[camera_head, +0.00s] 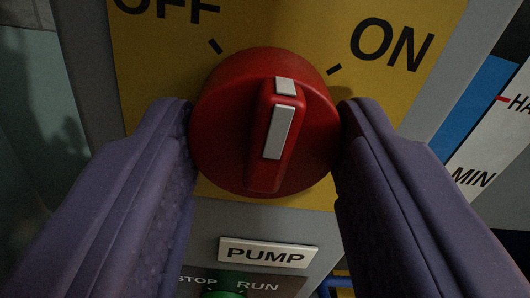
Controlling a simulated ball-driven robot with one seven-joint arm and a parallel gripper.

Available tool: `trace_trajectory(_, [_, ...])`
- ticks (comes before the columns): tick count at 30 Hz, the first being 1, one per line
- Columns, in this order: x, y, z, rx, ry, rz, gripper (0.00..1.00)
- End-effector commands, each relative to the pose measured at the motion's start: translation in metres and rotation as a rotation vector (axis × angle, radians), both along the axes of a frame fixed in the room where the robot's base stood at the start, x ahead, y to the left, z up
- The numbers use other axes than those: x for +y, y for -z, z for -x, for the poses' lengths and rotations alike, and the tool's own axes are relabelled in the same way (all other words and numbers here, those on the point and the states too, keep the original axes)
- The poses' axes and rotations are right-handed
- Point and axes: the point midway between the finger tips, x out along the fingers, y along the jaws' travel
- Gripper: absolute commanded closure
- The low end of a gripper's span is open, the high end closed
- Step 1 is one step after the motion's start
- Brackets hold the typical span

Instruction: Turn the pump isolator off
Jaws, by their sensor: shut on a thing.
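The pump isolator is a round red knob (221,137) on a yellow plate (285,30), above a "PUMP" label. A raised red grip bar crosses its face, with a white pointer stripe (280,132). The stripe's upper end points about midway between the "OFF" mark (215,46) at the upper left and the "ON" mark (335,70) at the upper right. My gripper (265,118) has one purple finger on each side of the knob and is shut on its rim. The fingers hide the knob's outer left and right edges.
Below the knob are the "PUMP" label (268,253) and a "STOP RUN" plate (290,283) with a green control (222,293) at the bottom edge. At right is a blue and white level scale (480,125) marked "MIN". The left side is dim and blurred.

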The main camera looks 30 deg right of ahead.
Motion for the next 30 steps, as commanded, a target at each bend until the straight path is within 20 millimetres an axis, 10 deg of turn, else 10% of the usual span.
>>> trace_trajectory(30, [-0.0001, -0.0004, 0.0004, 0.237, -0.001, 0.727, 0.82])
